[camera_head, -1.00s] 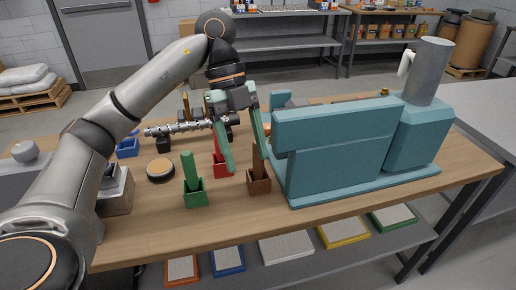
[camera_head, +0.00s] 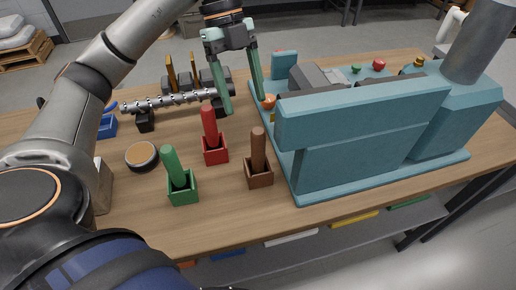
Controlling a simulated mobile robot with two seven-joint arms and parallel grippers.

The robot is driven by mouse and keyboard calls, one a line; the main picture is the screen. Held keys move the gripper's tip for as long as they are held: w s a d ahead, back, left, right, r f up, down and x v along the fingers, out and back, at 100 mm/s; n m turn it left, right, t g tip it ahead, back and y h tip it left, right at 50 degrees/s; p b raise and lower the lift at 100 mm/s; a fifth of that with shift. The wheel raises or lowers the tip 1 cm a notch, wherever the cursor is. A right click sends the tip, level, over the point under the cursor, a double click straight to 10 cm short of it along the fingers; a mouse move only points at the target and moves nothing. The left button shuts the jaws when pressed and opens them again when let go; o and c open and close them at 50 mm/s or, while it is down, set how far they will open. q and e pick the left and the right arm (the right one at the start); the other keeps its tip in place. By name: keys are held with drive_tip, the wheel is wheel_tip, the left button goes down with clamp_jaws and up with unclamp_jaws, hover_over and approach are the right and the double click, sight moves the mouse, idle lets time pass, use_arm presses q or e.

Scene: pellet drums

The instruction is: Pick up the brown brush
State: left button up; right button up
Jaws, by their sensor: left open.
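The brown brush (camera_head: 258,148) stands upright in a small brown holder (camera_head: 259,180) on the wooden table, just left of the teal machine. Its handle sticks up; its lower end is hidden in the holder. My left gripper (camera_head: 246,108) is open and empty, its two green fingers pointing down. In the picture it is above and behind the brown brush, apart from it. My right gripper is not in view.
A red brush (camera_head: 208,127) and a green brush (camera_head: 172,165) stand in matching holders to the left. The teal machine (camera_head: 360,148) fills the right side. A metal screw (camera_head: 170,103) lies behind, and a round pad (camera_head: 142,155) at left.

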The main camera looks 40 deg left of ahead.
use_arm(q)
approach(262, 161)
drive_tip(key=shift+x, duration=3)
drive_tip(key=shift+w, duration=0.1)
clamp_jaws()
